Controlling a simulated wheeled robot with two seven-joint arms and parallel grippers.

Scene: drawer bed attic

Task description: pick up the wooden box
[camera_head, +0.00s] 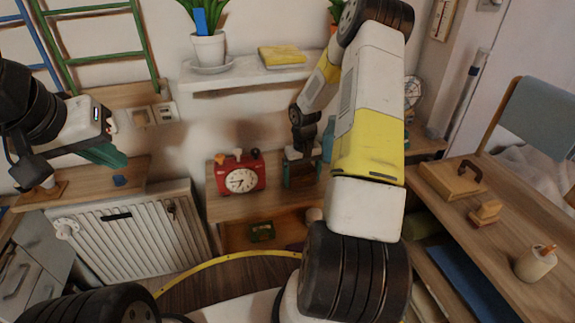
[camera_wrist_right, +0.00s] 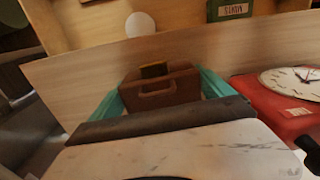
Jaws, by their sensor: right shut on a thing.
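The wooden box (camera_wrist_right: 160,88) is brown with a handle on its near face and a dark and yellowish patch on top. In the right wrist view it sits between the two teal fingers of my right gripper (camera_wrist_right: 160,92), which is shut on it. In the head view my right gripper (camera_head: 302,168) is at the wooden shelf, right of the red clock, and mostly hides the box. Whether the box touches the shelf I cannot tell. My left gripper (camera_head: 106,155) is at the left, above the white radiator, with teal fingers seen from the side and nothing visible in them.
The red clock (camera_head: 239,174) stands close beside my right gripper; it also shows in the wrist view (camera_wrist_right: 290,90). A blue bottle (camera_head: 328,139) is behind on the right.

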